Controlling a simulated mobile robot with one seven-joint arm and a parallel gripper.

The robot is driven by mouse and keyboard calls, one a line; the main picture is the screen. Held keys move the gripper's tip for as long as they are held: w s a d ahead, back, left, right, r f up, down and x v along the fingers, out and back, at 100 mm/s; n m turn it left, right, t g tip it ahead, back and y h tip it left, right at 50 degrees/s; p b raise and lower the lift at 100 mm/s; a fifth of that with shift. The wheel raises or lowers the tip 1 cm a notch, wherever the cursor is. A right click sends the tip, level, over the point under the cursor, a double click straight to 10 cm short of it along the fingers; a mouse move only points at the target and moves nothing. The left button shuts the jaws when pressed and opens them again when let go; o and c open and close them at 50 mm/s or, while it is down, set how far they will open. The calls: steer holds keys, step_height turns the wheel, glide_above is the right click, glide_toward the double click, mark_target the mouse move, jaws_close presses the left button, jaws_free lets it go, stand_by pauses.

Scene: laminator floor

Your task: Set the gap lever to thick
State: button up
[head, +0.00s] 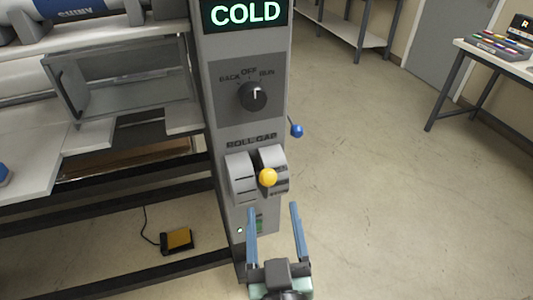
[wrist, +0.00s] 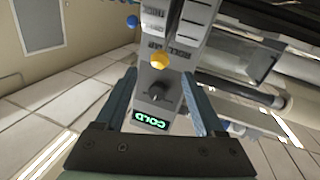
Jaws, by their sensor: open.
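The gap lever's yellow ball knob (head: 268,177) sticks out of a grey slotted housing (head: 241,176) under the "ROLL GAP" label on the machine's column. The lever's setting cannot be read in the head view. My gripper (head: 272,208) is open and empty, its two blue fingers pointing up at the column just below the knob. In the wrist view, which shows the column upside down, the yellow knob (wrist: 159,60) appears between the fingertips of my gripper (wrist: 158,69), apart from both. Small lettering beside the housing is too faint to read surely.
Above the lever are a black dial (head: 254,96) marked BACK, OFF, RUN and a green "COLD" display (head: 246,13). A blue ball knob (head: 297,131) juts from the column's right side. A yellow foot pedal (head: 177,241) lies on the floor. Open floor extends right.

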mark_target(261, 175)
steer(key=w, duration=0.4)
steer(key=w+p, duration=0.1)
steer(key=w, duration=0.3)
steer(key=w+a, duration=0.1)
steer(key=w, duration=0.3)
steer(key=shift+w+p, duration=0.1)
steer(key=shift+p, duration=0.3)
jaws_close()
stand_by(0.8)
